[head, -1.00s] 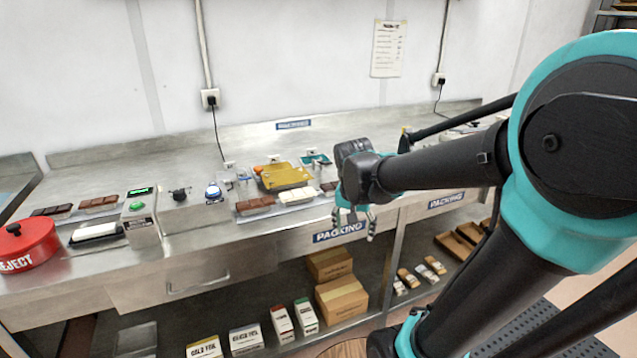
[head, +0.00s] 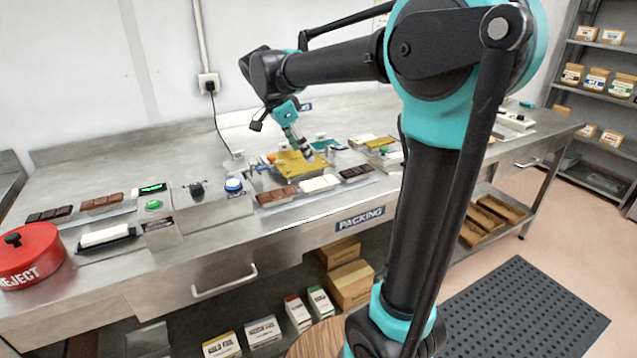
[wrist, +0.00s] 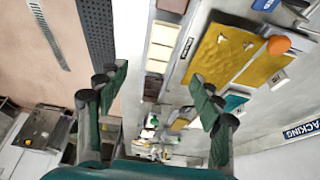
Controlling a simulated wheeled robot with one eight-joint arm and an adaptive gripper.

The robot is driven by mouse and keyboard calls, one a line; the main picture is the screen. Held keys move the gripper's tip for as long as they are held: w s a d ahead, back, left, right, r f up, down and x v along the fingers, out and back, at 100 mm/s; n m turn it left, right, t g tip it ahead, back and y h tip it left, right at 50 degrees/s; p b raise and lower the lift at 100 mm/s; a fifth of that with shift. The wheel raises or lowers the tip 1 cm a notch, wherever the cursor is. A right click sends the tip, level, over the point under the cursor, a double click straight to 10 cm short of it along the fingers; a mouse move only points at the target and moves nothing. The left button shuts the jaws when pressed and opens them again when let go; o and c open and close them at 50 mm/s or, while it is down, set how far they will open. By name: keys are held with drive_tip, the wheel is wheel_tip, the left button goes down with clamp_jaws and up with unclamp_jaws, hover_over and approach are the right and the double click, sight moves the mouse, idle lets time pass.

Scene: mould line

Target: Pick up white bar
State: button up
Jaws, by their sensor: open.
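The white bar (head: 319,183) lies on a metal tray on the steel bench, between a brown bar (head: 277,196) on its left and a dark bar (head: 356,173) on its right. In the wrist view the pale white bar (wrist: 161,45) shows in the tray row, beyond the fingertips and between them. My gripper (head: 302,148) is open and empty. It hangs tilted above the yellow mould plate (head: 304,163), behind the bar and apart from it. Both spread fingers show in the wrist view (wrist: 158,82).
The yellow plate with an orange knob (wrist: 279,44) lies just behind the tray. A button box with a blue button (head: 234,186), a green-button box (head: 155,207) and a red reject bin (head: 30,256) stand to the left. Bare bench lies at the back left.

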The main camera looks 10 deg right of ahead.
approach(319, 181)
drive_tip(key=shift+x, duration=3.65)
drive_tip(key=shift+c, duration=0.4)
drive_tip(key=c, duration=1.2)
drive_tip(key=shift+o, duration=0.2)
drive_tip(key=shift+r, duration=0.15)
